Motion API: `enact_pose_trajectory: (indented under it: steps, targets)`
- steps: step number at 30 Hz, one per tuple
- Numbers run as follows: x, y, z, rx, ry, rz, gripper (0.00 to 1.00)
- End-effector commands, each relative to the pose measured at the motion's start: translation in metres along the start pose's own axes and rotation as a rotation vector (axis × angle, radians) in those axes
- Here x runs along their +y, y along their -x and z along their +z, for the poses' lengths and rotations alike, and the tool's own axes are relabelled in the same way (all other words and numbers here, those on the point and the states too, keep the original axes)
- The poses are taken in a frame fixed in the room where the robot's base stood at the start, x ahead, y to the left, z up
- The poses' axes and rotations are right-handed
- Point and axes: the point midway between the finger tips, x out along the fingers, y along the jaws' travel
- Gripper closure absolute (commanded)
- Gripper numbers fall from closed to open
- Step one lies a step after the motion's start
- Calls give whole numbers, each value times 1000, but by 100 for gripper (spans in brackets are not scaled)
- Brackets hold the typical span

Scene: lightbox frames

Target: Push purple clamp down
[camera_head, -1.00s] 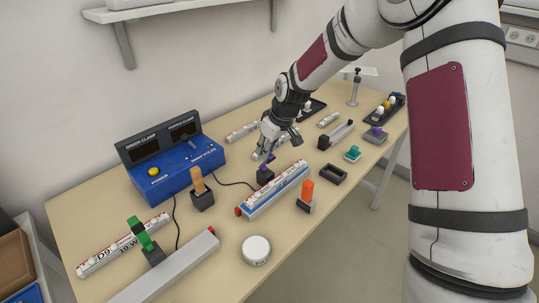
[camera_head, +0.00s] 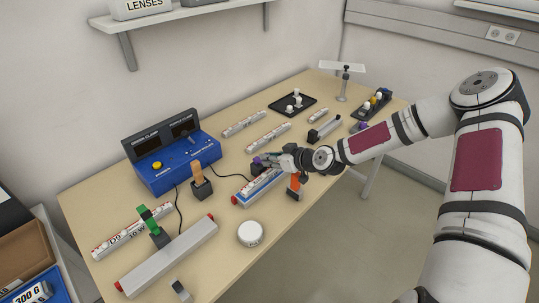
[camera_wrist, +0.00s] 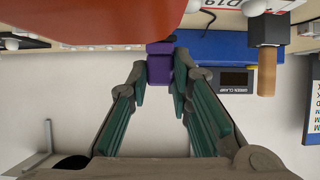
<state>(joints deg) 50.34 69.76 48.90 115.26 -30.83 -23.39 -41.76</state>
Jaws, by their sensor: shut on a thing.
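The purple clamp (camera_head: 257,161) is at the near end of my gripper in the head view, beside the blue-and-white striped bar (camera_head: 262,187). Its purple handle sits between my fingertips in the wrist view (camera_wrist: 160,66). My gripper (camera_head: 266,159) reaches in from the right, low over the table, and is shut on the handle. It also shows in the wrist view (camera_wrist: 160,82). The clamp's dark base is mostly hidden, and I cannot tell the handle's exact tilt.
An orange clamp (camera_head: 294,183) stands under my wrist; a large orange surface (camera_wrist: 90,22) crosses the wrist view. The blue control box (camera_head: 178,160), orange-brown lever (camera_head: 197,172) and green clamp (camera_head: 146,213) stand left. A white round tub (camera_head: 250,233) is in front.

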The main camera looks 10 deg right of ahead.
Motion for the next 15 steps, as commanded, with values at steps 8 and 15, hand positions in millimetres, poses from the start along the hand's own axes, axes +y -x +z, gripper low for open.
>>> enact_pose_trajectory:
  steps: [8,15]
  targets:
    - [0,0,5,32,0,0,100]
    - [0,0,5,33,1,-1,100]
